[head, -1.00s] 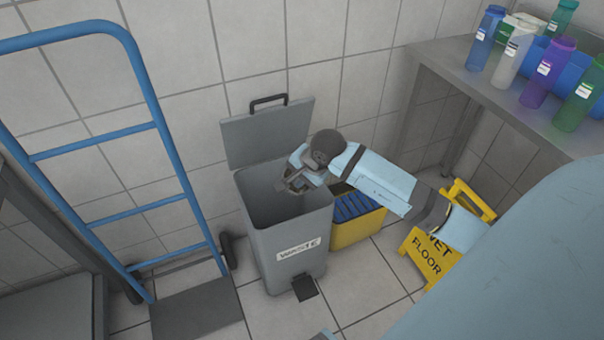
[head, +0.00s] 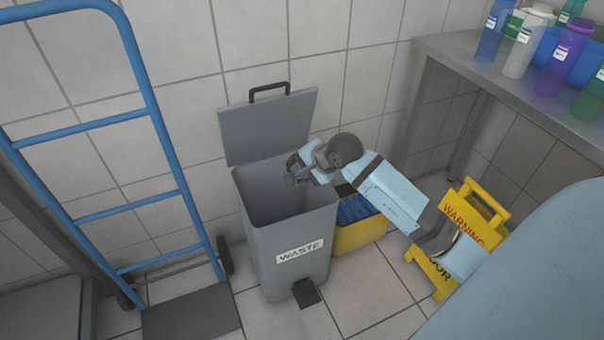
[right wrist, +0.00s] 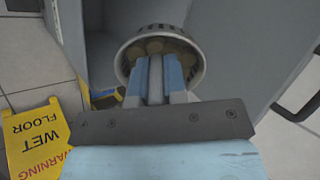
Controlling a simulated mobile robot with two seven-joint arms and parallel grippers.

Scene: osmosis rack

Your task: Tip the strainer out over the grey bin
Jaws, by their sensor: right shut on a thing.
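The grey bin (head: 290,235), labelled WASTE, stands on the floor with its lid (head: 265,130) raised against the wall. My right gripper (head: 296,170) is above the right part of the bin's opening. In the right wrist view, the gripper (right wrist: 157,68) is shut on the strainer (right wrist: 198,68), a round, pale, slotted bowl. Brown rounded pieces (right wrist: 172,46) show inside it. The grey bin (right wrist: 240,45) shows behind the strainer. I cannot make out the strainer in the head view, where the hand hides it. My left gripper is not in view.
A yellow crate (head: 358,238) stands right of the bin, below my right arm. A yellow wet-floor sign (head: 435,275) is close to that arm. A blue hand truck (head: 165,165) is at left. A steel table (head: 450,62) with several bottles is at right.

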